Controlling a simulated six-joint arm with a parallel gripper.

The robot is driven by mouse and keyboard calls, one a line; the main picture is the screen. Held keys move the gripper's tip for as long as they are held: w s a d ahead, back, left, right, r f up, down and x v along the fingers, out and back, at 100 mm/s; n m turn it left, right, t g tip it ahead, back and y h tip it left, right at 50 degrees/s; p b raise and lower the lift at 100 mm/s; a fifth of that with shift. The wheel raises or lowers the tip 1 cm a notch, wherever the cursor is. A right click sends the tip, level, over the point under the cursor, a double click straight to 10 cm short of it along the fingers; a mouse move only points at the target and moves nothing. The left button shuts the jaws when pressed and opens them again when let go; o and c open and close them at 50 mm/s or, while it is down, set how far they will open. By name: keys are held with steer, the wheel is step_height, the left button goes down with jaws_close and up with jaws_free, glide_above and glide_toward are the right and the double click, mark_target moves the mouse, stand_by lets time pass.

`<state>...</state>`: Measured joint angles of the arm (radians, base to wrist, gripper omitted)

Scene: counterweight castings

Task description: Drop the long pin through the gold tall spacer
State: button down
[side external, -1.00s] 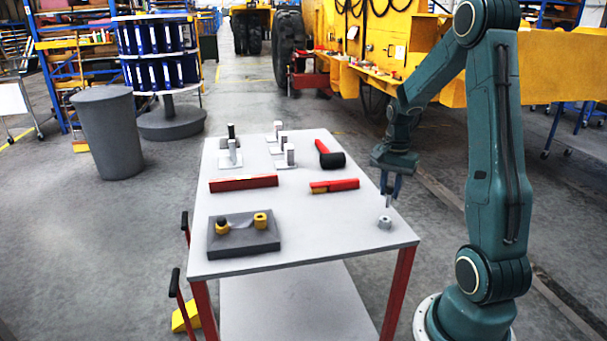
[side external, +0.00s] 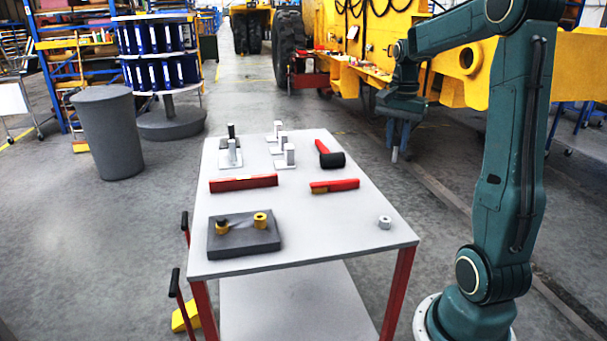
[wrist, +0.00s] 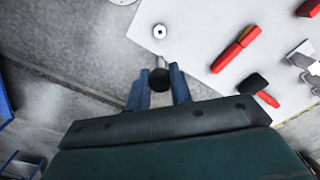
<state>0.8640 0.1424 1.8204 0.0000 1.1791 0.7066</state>
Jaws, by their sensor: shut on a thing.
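My gripper (side external: 398,144) is raised off the right side of the table, shut on the long pin (side external: 395,156), whose grey lower end points down below the fingers. In the wrist view the pin shows as a dark round end (wrist: 158,79) between the blue fingers. Two gold spacers stand on a dark grey block (side external: 245,245) at the table's front left. The right one (side external: 260,220) shows a small opening on top; the left one (side external: 222,228) has a dark top. I cannot tell for sure which is taller. My gripper is far from both.
A small grey collar (side external: 385,222) sits near the front right corner. The tabletop between block and collar is clear.

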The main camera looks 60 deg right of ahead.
steer(key=shift+w, duration=0.1)
stand_by(0.4)
steer(key=shift+w+a+f, duration=0.1)
steer(key=shift+w+a, duration=0.05)
steer(key=shift+w, duration=0.3)
steer(key=w+a+f+n, duration=0.3)
steer(key=w+a, duration=0.7)
steer(key=w, duration=0.3)
steer(key=w+a+f+n, duration=0.3)
steer(key=w+a+f, duration=0.1)
steer(key=w+a, duration=0.7)
steer(key=shift+w, duration=0.9)
steer(key=shift+f, duration=0.1)
steer(key=shift+f, duration=2.7)
steer(key=shift+f, duration=2.4)
steer(key=c, duration=1.2)
jaws_free()
